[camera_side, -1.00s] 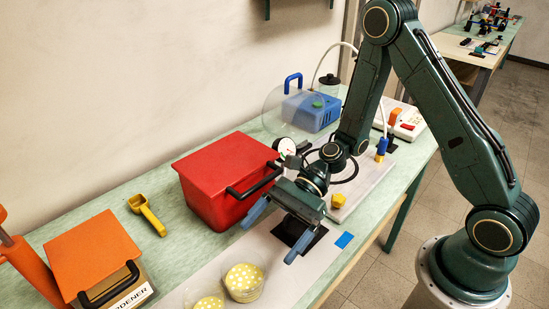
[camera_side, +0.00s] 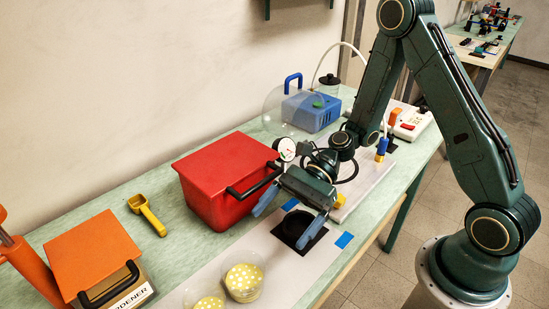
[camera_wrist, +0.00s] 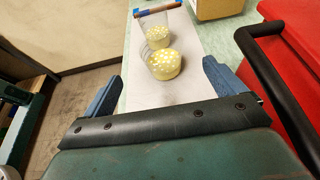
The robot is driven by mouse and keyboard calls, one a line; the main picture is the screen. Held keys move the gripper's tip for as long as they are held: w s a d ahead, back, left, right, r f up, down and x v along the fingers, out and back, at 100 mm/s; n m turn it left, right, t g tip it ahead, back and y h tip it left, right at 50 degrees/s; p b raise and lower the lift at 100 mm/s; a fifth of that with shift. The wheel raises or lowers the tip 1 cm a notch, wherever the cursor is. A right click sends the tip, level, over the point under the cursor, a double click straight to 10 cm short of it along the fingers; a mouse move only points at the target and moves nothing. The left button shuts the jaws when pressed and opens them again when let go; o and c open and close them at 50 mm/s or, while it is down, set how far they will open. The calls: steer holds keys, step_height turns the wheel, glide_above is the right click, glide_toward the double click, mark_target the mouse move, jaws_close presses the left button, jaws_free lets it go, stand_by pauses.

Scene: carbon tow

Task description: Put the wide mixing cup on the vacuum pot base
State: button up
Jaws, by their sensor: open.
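Two clear cups with yellow, white-dotted contents stand at the near end of the white strip. The larger-looking one, apparently the wide mixing cup (camera_side: 243,279), also shows in the wrist view (camera_wrist: 166,65). The other cup (camera_side: 206,301) is beside it and is also in the wrist view (camera_wrist: 158,38). A black round piece on a dark square (camera_side: 303,239) may be the vacuum pot base; I cannot be sure. My gripper (camera_side: 278,231) is open and empty above the strip, near the dark square and apart from both cups. It also shows in the wrist view (camera_wrist: 162,72).
A red lidded bin (camera_side: 222,178) with a black handle stands close left of my gripper. An orange-lidded box (camera_side: 95,250) and a yellow scoop (camera_side: 147,213) lie further left. A clear dome (camera_side: 285,108) leans by a blue pump (camera_side: 318,113). A blue patch (camera_side: 344,240) lies near the edge.

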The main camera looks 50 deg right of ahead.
steer(key=shift+r, duration=0.1)
steer(key=s+d+r+n+t+h, duration=0.5)
steer(key=s+d+r+n+h, duration=0.8)
steer(key=d+r+n, duration=0.3)
step_height(320, 180, up, 2)
steer(key=shift+s+r+n+t, duration=0.1)
steer(key=shift+s+n+t, duration=0.25)
steer(key=shift+n, duration=0.65)
steer(key=shift+o, duration=0.5)
